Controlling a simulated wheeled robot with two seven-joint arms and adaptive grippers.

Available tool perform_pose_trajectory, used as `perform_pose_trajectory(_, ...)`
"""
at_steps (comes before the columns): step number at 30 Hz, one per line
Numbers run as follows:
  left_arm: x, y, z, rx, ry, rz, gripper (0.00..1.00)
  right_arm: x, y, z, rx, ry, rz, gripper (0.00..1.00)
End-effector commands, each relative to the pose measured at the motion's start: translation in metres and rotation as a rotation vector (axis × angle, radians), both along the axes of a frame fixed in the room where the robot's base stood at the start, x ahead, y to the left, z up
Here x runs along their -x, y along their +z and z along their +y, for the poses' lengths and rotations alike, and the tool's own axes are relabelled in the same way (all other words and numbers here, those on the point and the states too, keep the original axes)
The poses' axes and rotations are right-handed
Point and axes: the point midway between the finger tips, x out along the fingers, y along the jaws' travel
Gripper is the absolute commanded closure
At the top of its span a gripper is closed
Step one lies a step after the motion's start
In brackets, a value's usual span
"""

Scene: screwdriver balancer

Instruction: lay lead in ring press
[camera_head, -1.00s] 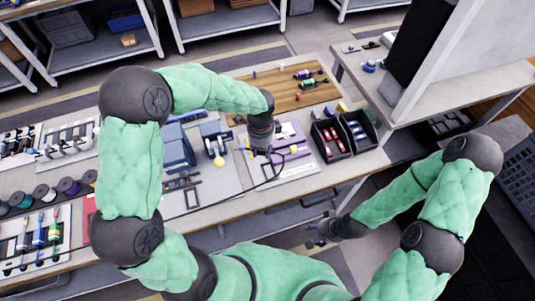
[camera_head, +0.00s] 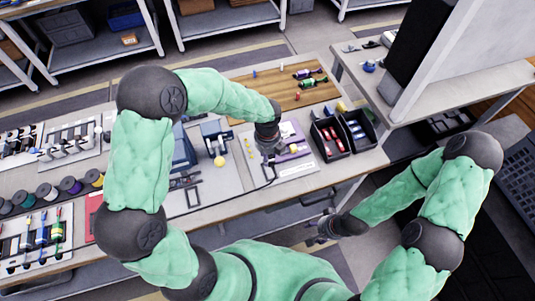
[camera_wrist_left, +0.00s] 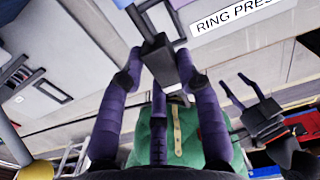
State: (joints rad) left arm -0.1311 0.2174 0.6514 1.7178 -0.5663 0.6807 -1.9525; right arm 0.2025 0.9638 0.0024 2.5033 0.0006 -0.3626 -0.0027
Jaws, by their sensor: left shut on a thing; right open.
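My left gripper (camera_head: 269,150) is over the purple ring press (camera_head: 296,147) on the workbench. In the left wrist view my left gripper (camera_wrist_left: 160,62) is shut on a dark blocky end of the lead (camera_wrist_left: 158,60). The black cable of the lead (camera_head: 235,195) trails down and left across the bench in the head view. The white "RING PRESS" label (camera_wrist_left: 232,17) lies just beyond the fingertips at upper right. I cannot tell whether the lead touches the press. My right gripper (camera_head: 317,232) is open and empty off the bench's front edge; the left wrist view also shows it (camera_wrist_left: 240,92).
Black bins with red pieces (camera_head: 328,139) and blue pieces (camera_head: 358,130) stand right of the press. A blue device (camera_head: 184,152) and a yellow ball (camera_head: 219,161) are to its left. A wooden board (camera_head: 290,92) with bottle-like items lies behind. Wire spools (camera_head: 48,192) line the far left.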

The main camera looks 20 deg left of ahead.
Motion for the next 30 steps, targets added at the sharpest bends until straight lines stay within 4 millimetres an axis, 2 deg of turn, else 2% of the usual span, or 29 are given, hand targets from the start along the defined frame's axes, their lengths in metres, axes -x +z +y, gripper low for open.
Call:
perform_pose_trajectory(8,0.0,-0.019,0.0,0.0,0.0,0.0,0.95,0.0,-0.018,0.0,0.0,0.0,0.0,0.44)
perform_pose_trajectory(16,0.0,-0.051,0.0,0.0,0.002,-0.001,0.95,0.0,-0.05,0.0,0.0,0.0,0.0,0.44)
perform_pose_trajectory(24,0.0,-0.072,0.0,0.0,0.003,0.0,0.95,0.0,-0.056,0.0,0.0,0.0,0.0,0.44)
perform_pose_trajectory(30,0.0,-0.075,0.0,-0.001,0.002,-0.001,0.95,0.0,-0.057,0.0,0.0,0.0,0.0,0.44)
